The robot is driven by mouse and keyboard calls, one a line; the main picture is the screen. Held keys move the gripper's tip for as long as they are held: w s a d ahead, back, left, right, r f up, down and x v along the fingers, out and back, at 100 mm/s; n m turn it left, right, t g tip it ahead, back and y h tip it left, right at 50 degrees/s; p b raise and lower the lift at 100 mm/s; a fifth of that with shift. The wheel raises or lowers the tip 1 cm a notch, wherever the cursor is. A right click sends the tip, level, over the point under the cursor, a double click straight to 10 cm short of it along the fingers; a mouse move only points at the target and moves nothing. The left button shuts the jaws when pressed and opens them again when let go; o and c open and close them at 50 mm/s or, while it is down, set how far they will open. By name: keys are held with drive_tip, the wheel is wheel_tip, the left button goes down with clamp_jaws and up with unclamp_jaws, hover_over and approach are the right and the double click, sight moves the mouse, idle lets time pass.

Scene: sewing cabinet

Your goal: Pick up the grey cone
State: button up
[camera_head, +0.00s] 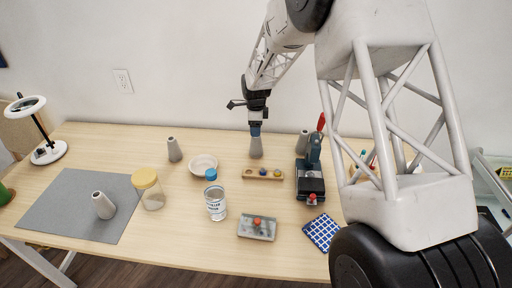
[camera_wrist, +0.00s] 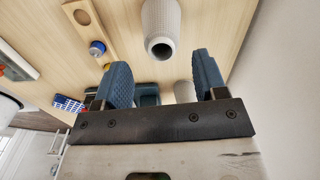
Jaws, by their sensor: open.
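Several grey cones stand around the table. One grey cone (camera_head: 256,150) is at the back middle, directly below my gripper (camera_head: 255,131). In the wrist view that cone (camera_wrist: 160,22) shows its round hollow top, just beyond the fingertips of my gripper (camera_wrist: 161,62). The blue fingers are apart with nothing between them. Whether they touch the cone cannot be told. Another grey cone (camera_head: 302,142) stands behind the dark sewing machine (camera_head: 311,172). A third grey cone (camera_head: 174,149) stands at the back left, and one more (camera_head: 103,206) is on the grey mat (camera_head: 62,205).
A wooden holder (camera_head: 250,174) with small coloured pieces lies just in front of the cone. A wall is behind the table.

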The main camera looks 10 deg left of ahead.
drive_tip(key=shift+s+f, duration=0.1)
drive_tip(key=shift+f, duration=2.1)
drive_tip(key=c, duration=1.1)
drive_tip(key=shift+r, duration=0.15)
drive_tip(key=s+d+r, duration=0.1)
drive_tip(key=s, duration=0.4)
drive_tip(key=s+d+r, duration=0.2)
drive_tip(key=s, duration=0.3)
drive_tip(key=s+d+r, duration=0.1)
drive_tip(key=s+d, duration=0.1)
drive_tip(key=s, duration=0.3)
drive_tip(key=shift+s+r, duration=0.15)
drive_tip(key=shift+r, duration=0.25)
